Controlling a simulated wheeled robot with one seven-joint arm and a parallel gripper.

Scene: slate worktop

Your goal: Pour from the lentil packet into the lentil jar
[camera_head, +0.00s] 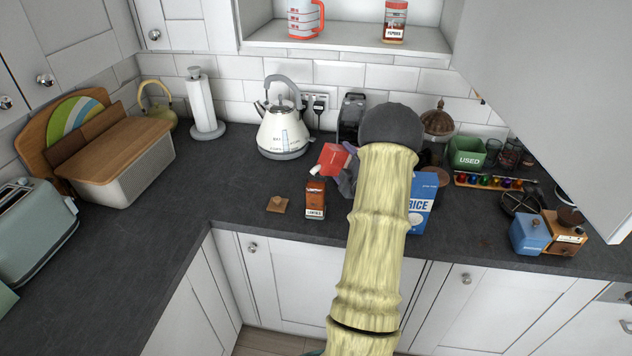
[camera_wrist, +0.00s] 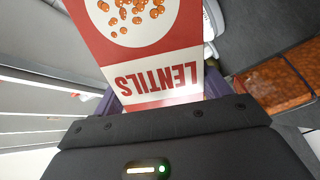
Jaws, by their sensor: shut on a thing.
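The red lentil packet (camera_head: 333,158) is held above the worktop, tilted, with its white mouth end low and to the left, close above the lentil jar. In the wrist view its LENTILS label (camera_wrist: 160,80) faces the camera. My gripper (camera_head: 347,172) is shut on the packet, and my arm partly hides it. The lentil jar (camera_head: 315,200) stands upright on the worktop below the packet, orange-brown with a LENTILS label. It also shows in the wrist view (camera_wrist: 275,85) at right. I cannot tell whether lentils are falling.
A square wooden lid (camera_head: 277,204) lies left of the jar. A blue rice box (camera_head: 422,200) stands right of my arm. A white kettle (camera_head: 284,130) stands behind left. The worktop (camera_head: 225,185) left of the lid is clear.

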